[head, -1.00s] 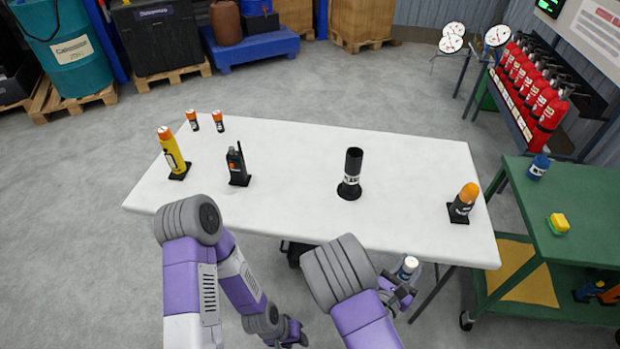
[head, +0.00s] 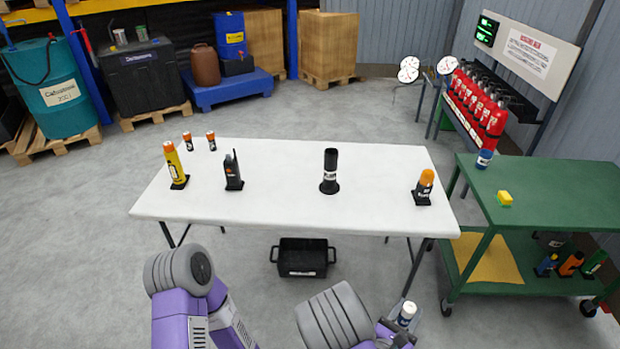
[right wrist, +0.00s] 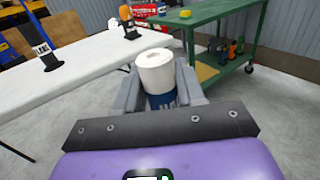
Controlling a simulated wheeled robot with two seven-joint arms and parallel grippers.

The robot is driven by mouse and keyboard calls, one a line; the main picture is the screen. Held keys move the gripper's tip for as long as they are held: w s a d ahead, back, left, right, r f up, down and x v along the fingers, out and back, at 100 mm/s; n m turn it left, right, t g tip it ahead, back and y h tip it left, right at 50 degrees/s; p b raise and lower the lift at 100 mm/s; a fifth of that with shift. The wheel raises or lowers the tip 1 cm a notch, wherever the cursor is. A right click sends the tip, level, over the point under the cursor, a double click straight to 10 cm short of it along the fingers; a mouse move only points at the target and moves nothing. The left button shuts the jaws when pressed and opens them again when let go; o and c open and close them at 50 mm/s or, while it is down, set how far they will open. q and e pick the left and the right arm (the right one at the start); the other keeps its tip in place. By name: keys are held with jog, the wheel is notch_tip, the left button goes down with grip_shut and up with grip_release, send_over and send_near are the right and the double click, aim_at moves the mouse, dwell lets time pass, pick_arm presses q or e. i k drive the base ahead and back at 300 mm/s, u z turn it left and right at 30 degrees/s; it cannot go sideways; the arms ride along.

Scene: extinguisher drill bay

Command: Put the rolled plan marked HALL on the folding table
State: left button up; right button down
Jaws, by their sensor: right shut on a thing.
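The white folding table (head: 275,182) stands in front of me in the head view; its bare top also shows in the right wrist view (right wrist: 85,85). My right gripper (head: 399,328) is shut on a white rolled plan (head: 406,312) with a blue band. In the right wrist view the roll (right wrist: 155,72) stands upright between the fingers, its open end up. Its band lettering is partly hidden, so I cannot read the full mark. The roll is on my side of the table's near edge, apart from it. My left gripper is out of view.
On the table are a yellow canister (head: 174,165), a black radio (head: 232,172), a dark tube in a stand (head: 330,172), an orange-topped beacon (head: 424,188) and two small orange-capped items. The middle is clear. A green cart (head: 550,195) stands right; a black crate (head: 303,258) lies below.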

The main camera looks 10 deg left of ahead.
aim_at(362, 169)
jog(key=z, duration=1.95)
jog(key=i, duration=1.7)
jog(key=u, duration=1.9)
